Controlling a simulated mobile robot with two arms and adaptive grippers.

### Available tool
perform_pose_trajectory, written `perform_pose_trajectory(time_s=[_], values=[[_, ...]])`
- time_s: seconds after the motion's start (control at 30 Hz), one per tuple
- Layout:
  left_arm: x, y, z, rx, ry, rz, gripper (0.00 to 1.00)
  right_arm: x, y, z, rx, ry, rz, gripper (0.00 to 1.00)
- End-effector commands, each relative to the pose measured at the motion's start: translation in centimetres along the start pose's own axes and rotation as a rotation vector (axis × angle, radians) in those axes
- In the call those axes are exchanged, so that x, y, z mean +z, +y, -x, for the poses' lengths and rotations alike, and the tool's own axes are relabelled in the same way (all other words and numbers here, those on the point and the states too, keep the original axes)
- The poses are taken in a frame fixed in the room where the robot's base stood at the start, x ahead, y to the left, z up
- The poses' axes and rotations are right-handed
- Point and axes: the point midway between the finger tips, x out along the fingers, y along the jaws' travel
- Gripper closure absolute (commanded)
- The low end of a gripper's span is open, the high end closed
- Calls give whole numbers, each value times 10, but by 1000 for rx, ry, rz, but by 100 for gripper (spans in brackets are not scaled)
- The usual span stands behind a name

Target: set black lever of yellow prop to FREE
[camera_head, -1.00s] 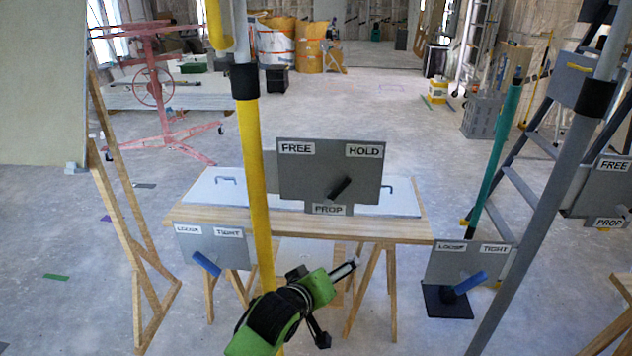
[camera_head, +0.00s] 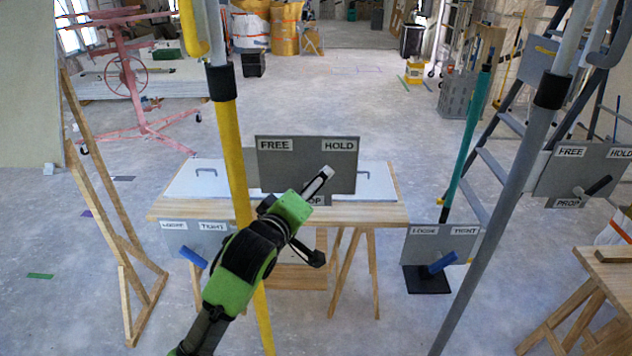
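The yellow prop (camera_head: 238,170) stands left of centre. Its grey plate (camera_head: 275,170) bears a FREE label (camera_head: 275,145) at left, a HOLD label (camera_head: 340,145) at right and a partly covered PROP label (camera_head: 314,200) below. My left gripper (camera_head: 326,173) reaches up from the bottom left, its pale tip in front of the plate's lower middle. The plate's black lever is hidden behind the gripper, so its setting and any contact cannot be told. The tip shows as one narrow bar; whether the fingers are parted is unclear. My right gripper is out of view.
A grey prop (camera_head: 515,180) on the right has its own FREE/HOLD plate (camera_head: 560,180) with a black lever (camera_head: 597,186). Lower LOOSE/TIGHT plates carry blue levers, one left (camera_head: 193,257) and one right (camera_head: 442,262). A wooden trestle table (camera_head: 385,212) stands behind the gripper.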

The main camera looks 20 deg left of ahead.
Motion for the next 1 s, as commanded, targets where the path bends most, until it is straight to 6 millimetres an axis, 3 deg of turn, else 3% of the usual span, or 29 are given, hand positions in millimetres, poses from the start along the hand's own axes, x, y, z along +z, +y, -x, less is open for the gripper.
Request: perform_pose_trajectory(time_s=[0.1, 0.3, 0.67, 0.77, 0.9, 1.0], values=[[-1, 1, -19, -2, -1, -3, 21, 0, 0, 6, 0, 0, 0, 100], [0, 0, -37, 0, 0, -1, 21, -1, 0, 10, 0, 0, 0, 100], [0, 0, -42, 0, 0, -2, 21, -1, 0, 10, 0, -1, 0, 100], [0, 0, -42, 0, 0, -1, 42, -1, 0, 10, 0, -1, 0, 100], [0, 0, -42, -1, 0, -1, 77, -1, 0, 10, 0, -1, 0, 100], [0, -1, -42, 0, 0, 0, 77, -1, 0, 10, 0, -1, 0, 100]])
